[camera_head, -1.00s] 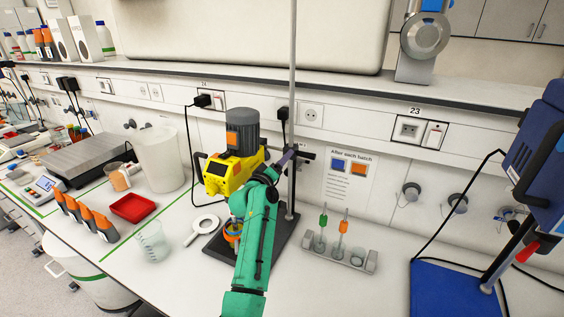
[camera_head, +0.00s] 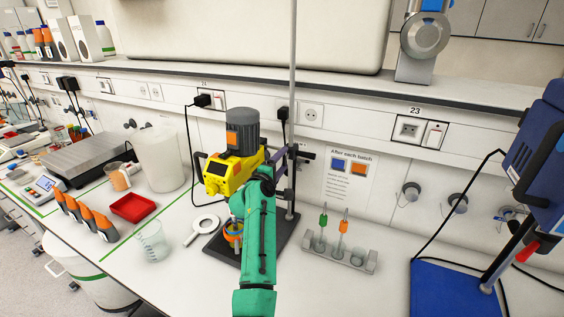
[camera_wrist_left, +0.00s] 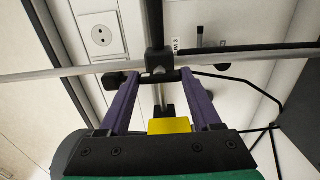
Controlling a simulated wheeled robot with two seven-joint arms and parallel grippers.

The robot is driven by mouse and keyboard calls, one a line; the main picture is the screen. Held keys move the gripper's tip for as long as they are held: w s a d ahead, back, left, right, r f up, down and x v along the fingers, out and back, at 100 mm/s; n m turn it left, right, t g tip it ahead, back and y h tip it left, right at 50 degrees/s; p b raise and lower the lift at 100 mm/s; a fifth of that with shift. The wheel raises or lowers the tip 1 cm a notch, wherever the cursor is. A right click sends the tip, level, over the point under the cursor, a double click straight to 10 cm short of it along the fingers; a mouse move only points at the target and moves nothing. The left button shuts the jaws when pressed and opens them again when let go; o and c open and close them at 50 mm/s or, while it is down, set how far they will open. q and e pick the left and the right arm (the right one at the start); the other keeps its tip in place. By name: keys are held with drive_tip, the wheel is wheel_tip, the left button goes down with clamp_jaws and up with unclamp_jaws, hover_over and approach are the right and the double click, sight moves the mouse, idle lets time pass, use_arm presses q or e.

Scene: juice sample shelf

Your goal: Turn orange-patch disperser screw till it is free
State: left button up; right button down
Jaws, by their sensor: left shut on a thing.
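The disperser (camera_head: 225,172) has a yellow body and a grey motor (camera_head: 243,133) with an orange patch (camera_head: 232,139). It is mounted beside a vertical stand rod (camera_head: 293,90). My left gripper (camera_head: 289,157) is at the rod, right of the yellow body, mostly hidden by my green arm. In the left wrist view, its purple fingers (camera_wrist_left: 158,78) are shut on the black screw (camera_wrist_left: 160,76) by the black clamp block (camera_wrist_left: 155,60) on the rod. The exact contact is hard to see. My right gripper is not in view.
A vessel with orange parts (camera_head: 233,232) stands under the disperser on the dark base plate (camera_head: 284,230). A rack (camera_head: 340,256) with green and orange tools stands to the right.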

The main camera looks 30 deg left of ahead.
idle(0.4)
use_arm(q)
drive_tip(key=o, duration=1.4)
